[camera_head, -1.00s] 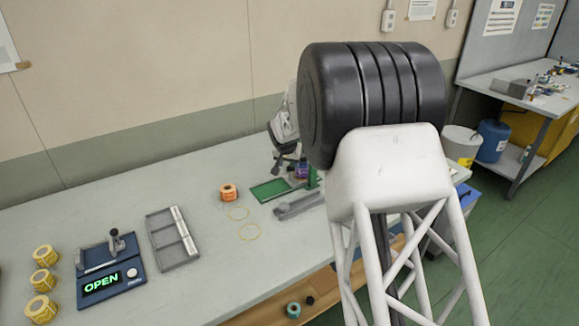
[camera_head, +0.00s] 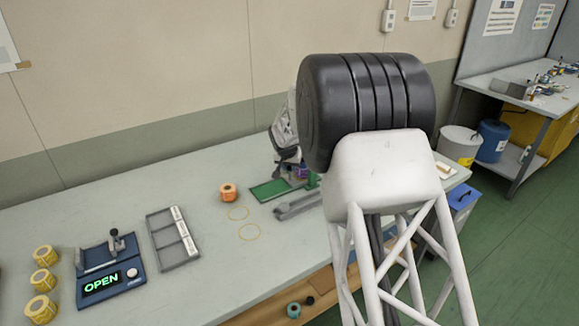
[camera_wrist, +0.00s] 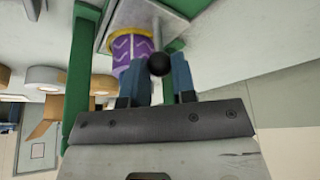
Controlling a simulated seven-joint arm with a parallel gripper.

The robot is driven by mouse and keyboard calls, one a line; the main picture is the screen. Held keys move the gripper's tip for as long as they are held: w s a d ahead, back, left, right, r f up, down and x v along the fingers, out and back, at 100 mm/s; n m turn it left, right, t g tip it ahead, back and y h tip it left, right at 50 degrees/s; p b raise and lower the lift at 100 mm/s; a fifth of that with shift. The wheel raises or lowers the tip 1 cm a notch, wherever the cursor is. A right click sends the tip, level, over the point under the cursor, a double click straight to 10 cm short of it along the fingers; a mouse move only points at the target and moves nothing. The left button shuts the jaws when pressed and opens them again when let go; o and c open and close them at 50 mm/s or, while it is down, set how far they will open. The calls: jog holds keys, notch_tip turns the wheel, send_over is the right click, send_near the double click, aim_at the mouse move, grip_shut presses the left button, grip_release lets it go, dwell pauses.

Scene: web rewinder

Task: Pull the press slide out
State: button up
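The press shows in the wrist view as a green frame (camera_wrist: 79,75) around a pale plate, with a black ball knob (camera_wrist: 160,64) in front. I cannot make out which part is its slide. My gripper (camera_wrist: 160,78) has two blue fingers, parted, with the knob between or just past their tips. Whether they touch it is unclear. A purple patterned cylinder with a yellow rim (camera_wrist: 132,50) is behind the left finger. In the head view, the press's green part (camera_head: 312,181) and grey bar (camera_head: 298,207) are partly covered by my arm, which also hides the fingertips.
A blue device reading OPEN (camera_head: 112,290) and yellow rolls (camera_head: 41,308) are farther left. The bench middle is largely clear.

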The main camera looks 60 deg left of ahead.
grip_shut()
jog(key=s, duration=1.4)
jog(key=o, duration=0.9)
grip_release()
jog(key=shift+c, duration=0.2)
jog(key=shift+r, duration=0.15)
jog(key=v, duration=0.7)
jog(key=shift+r, duration=0.15)
jog(key=shift+d, duration=0.15)
